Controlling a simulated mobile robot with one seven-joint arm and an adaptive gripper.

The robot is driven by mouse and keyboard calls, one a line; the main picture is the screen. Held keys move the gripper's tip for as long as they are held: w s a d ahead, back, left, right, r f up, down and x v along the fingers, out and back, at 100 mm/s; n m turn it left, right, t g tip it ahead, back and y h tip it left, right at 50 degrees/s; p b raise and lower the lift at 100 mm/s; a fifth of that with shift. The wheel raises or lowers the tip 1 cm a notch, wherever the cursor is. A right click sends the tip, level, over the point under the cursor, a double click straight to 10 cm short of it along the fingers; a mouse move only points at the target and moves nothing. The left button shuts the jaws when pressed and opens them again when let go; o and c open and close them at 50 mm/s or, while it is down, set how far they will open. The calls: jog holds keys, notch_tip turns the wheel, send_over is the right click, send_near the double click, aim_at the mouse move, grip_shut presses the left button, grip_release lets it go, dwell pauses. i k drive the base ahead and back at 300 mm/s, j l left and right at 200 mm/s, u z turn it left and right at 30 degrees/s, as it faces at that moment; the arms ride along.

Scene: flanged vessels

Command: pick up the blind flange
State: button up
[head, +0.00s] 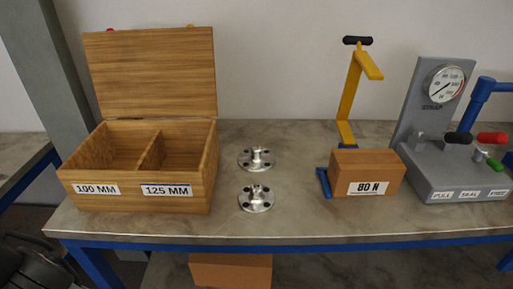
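Two silver round flanges lie flat on the bench, one behind the other, just right of the wooden box. The far flange (257,158) and the near flange (256,198) each have bolt holes around the rim and a raised stub in the middle. They are apart and look alike; I cannot tell from here which one is the blind flange. My gripper (38,268) seems to be the dark jointed part at the lower left corner, partly cut off, below and in front of the bench. It is far from both flanges, and its fingers are too dark to make out.
An open wooden box (140,195) with two compartments, labelled 100 MM and 125 MM, stands left. A brown 80 N block (367,174), a yellow lever (350,95) and a grey gauge stand (445,140) stand right. Bench (300,225) around the flanges is clear.

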aim_at(255, 198)
jog(key=k+z, duration=0.1)
jog(key=z, duration=0.25)
jog(key=k+z, duration=0.15)
jog(key=z, duration=0.2)
jog(key=k+l+z, duration=0.1)
jog(key=z, duration=0.25)
